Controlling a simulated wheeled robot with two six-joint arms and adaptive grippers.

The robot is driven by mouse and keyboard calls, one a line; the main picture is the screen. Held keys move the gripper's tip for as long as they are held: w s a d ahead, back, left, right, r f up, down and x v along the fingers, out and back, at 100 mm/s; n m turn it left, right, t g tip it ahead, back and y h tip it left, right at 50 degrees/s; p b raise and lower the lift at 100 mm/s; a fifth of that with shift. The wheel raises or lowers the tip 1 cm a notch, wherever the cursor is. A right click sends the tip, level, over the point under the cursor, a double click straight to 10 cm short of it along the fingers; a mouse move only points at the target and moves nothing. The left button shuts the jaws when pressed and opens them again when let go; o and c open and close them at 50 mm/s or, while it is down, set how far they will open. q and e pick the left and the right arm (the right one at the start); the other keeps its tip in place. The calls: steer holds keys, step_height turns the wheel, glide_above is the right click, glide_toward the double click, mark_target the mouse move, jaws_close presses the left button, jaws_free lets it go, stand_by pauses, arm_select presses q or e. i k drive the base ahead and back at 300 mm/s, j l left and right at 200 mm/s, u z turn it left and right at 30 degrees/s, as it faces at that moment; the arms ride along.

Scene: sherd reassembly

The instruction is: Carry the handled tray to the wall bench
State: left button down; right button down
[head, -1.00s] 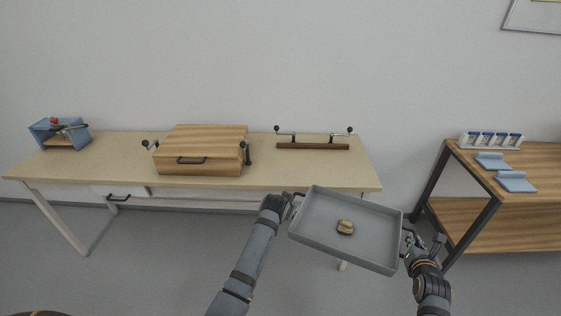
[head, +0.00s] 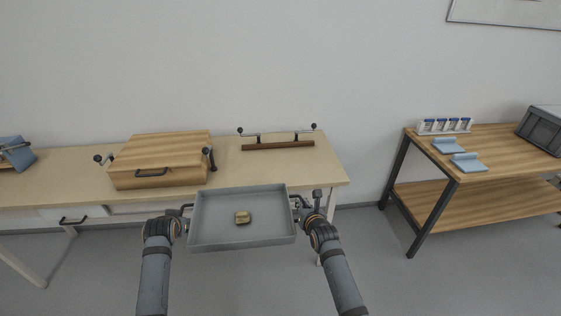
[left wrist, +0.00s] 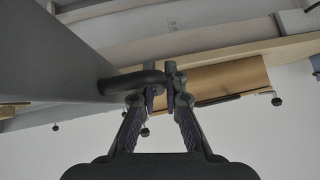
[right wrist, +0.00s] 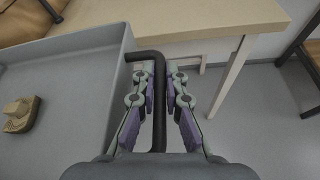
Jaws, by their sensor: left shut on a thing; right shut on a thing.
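The grey handled tray (head: 215,235) is held up in front of the pale long bench (head: 250,175) by the wall, apart from its front edge. A small tan sherd piece (head: 242,217) lies on the tray floor; it also shows in the right wrist view (right wrist: 20,115). My left gripper (head: 183,218) is shut on the tray's left handle, a dark bar (left wrist: 135,82) in the left wrist view. My right gripper (head: 303,212) is shut on the right handle, a bent black bar (right wrist: 158,85) in the right wrist view.
On the pale bench are a wooden box (head: 160,160) with clamps, a brown bar (head: 278,145) with knobbed levers, and a blue holder (head: 15,152) at far left. A brown table (head: 505,150) at right bears blue pieces, a rack (head: 445,126) and a grey crate (head: 542,130).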

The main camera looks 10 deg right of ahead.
mark_target(282, 162)
steer(key=i+l, duration=0.3)
steer(key=l, duration=0.2)
steer(key=i+l, duration=0.35)
steer(key=l, duration=0.15)
steer(key=i, duration=0.45)
